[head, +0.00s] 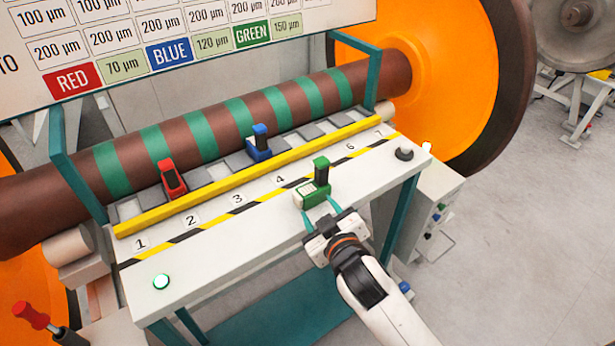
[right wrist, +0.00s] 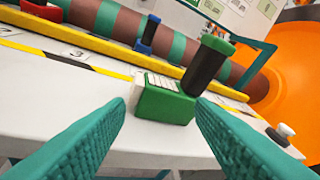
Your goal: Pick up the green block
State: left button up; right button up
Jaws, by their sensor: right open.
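The green block (head: 312,191) stands on the white table, near the number 5 on the striped line. It has a green base with a white label face and a dark upright handle with a green cap. It also shows in the right wrist view (right wrist: 166,100), ahead of the fingertips and between them. My right gripper (head: 321,217) is open, its two teal fingers (right wrist: 160,122) on either side of the space in front of the block. I cannot tell whether a finger touches it. My left gripper is not in view.
A red block (head: 172,179) and a blue block (head: 259,143) stand behind the yellow bar (head: 250,175). A striped axle (head: 210,130) with an orange wheel (head: 430,70) lies beyond. A black knob (head: 404,154) is at the table's right end.

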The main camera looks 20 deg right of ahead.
jog(key=w+a+r+n+t+y, duration=0.2)
jog(key=a+r+n+y, duration=0.4)
jog(key=r, duration=0.2)
jog(key=w+a+r+n+t+y, duration=0.2)
jog(key=w+a+r+n+y, duration=0.1)
jog(key=a+r+n+y, duration=0.4)
jog(key=s+a+r+n+g+y, duration=0.2)
jog(key=a+r+n+g+y, duration=0.3)
jog(key=n+g, duration=0.5)
jog(key=n+g+h, duration=0.9)
jog(key=n+h, duration=0.2)
jog(key=h, duration=0.8)
send_near(322, 162)
jog(key=shift+w+d+f, duration=0.15)
jog(key=shift+w, duration=0.1)
notch_tip(322, 162, down, 6)
jog(key=p, duration=0.3)
notch_tip(322, 162, down, 5)
jog(key=p, duration=0.2)
jog(key=shift+s+r+p, duration=0.1)
jog(key=shift+r+p, duration=0.1)
jog(key=shift+p, duration=0.2)
jog(key=shift+f, duration=0.55)
jog(key=shift+r, duration=0.1)
grip_shut()
